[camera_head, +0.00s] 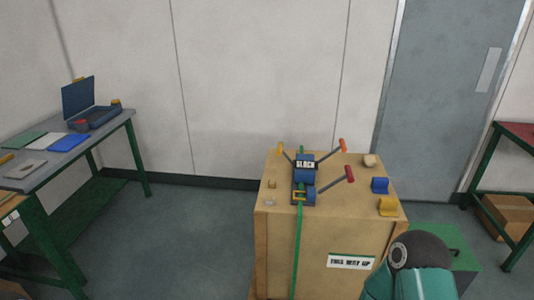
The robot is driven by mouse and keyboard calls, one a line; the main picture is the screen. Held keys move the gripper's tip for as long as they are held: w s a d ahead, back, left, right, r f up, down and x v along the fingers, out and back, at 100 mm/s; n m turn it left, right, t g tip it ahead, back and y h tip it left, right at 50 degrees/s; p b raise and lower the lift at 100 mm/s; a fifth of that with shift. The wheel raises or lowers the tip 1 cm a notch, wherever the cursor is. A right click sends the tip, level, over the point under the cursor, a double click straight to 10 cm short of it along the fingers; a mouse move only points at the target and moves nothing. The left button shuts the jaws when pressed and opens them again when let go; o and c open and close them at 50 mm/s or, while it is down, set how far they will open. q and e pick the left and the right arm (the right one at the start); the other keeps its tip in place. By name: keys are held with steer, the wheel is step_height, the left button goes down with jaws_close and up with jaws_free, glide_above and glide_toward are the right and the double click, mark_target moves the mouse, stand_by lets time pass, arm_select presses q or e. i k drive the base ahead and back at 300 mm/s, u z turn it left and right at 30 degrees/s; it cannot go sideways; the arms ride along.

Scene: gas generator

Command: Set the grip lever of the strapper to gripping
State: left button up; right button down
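The strapper (304,180) is a blue tool on top of a tan crate (276,235), with a small sign reading "SLACK" (305,163). A lever with a red knob (350,174) and one with an orange knob (343,146) slant up to its right. A short yellow-tipped lever (281,148) slants up to its left. I cannot tell which is the grip lever or how it is set. A green strap (298,245) runs from the strapper down the crate's front. Neither of my grippers shows; a teal and dark part of my arm covers the crate's lower right.
Blue (380,185) and yellow (387,206) pieces and a beige knob-like piece (370,160) sit on the crate's right side. A workbench (98,137) with an open blue case (88,110) stands left. A red-topped table (519,134) stands right. Floor between bench and crate is clear.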

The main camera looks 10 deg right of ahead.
mark_target(279, 151)
steer(key=z, duration=0.15)
steer(key=i, duration=0.85)
steer(key=u, duration=0.2)
steer(key=k, duration=0.9)
steer(key=z, duration=0.2)
steer(key=i, duration=0.9)
steer(key=u, duration=0.05)
